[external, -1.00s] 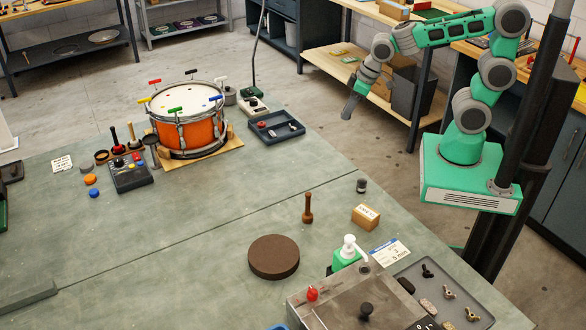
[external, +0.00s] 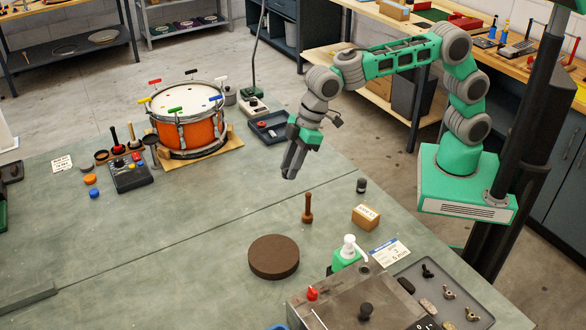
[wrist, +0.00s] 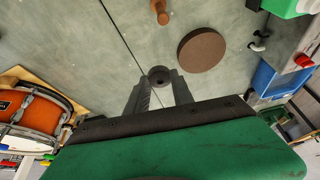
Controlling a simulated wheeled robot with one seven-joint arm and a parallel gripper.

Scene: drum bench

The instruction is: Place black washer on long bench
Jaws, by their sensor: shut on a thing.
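My gripper (external: 290,174) hangs fingers down above the far right part of the long grey-green bench (external: 180,245). It is shut on the black washer (wrist: 159,75), a small dark ring with a hole, which shows between the fingertips in the wrist view. In the external view I cannot make out the washer at the fingertips. The gripper is above the bench top, apart from it.
An orange drum (external: 200,130) and a dark tray (external: 270,127) stand at the bench's far end. A wooden peg (external: 307,208), brown round pad (external: 274,257), small box (external: 365,216) and pump bottle (external: 347,255) stand nearer. The bench's left middle is clear.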

